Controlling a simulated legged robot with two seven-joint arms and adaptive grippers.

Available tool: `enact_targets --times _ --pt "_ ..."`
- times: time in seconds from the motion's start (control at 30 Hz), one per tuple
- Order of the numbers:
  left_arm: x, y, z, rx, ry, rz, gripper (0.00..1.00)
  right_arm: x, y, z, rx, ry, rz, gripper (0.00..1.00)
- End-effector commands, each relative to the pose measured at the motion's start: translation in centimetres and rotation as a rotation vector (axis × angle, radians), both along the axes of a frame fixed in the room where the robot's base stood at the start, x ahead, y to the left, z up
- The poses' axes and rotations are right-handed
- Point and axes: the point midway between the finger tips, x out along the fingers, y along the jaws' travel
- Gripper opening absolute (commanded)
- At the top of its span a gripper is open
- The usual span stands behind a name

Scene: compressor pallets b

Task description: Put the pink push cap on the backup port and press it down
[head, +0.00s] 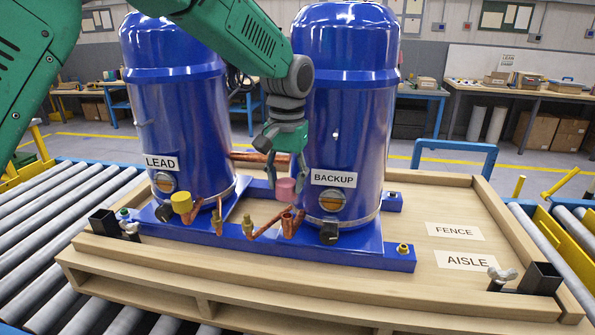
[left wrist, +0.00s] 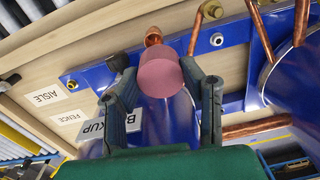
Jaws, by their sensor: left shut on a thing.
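My left gripper (head: 286,177) points down in front of the BACKUP compressor (head: 345,120) and is shut on the pink push cap (head: 286,190). In the left wrist view the pink cap (left wrist: 160,76) sits between the two fingers. The copper backup port (head: 291,219) stands just below the cap in the head view. In the left wrist view an open copper pipe end (left wrist: 153,36) shows just past the cap. The cap appears apart from the port, though the exact gap is hard to tell. My right gripper is not in view.
The LEAD compressor (head: 178,120) stands at left, with a yellow cap (head: 182,202) on a copper pipe before it. Brass fittings (head: 247,225) and copper pipes stand close around the port.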

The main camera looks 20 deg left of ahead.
Motion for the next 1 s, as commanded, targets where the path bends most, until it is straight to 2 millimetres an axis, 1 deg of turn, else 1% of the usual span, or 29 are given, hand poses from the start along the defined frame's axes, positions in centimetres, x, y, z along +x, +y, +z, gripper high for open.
enact_targets --times 0.1,0.37,0.53,0.67,1.0 --pt "-0.2 -0.1 0.3 0.001 -0.003 -0.001 0.10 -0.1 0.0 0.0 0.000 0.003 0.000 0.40" --pt "0.4 0.2 -0.2 -0.002 0.001 -0.003 0.10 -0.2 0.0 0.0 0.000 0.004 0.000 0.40" --pt "0.3 0.5 -0.3 -0.011 0.001 -0.044 0.10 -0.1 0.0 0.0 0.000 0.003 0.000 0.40" --pt "0.1 0.3 -1.1 -0.009 0.002 -0.041 0.10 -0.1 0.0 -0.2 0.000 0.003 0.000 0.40" --pt "0.2 -0.1 -3.9 -0.005 0.002 -0.041 0.10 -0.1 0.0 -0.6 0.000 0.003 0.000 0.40"
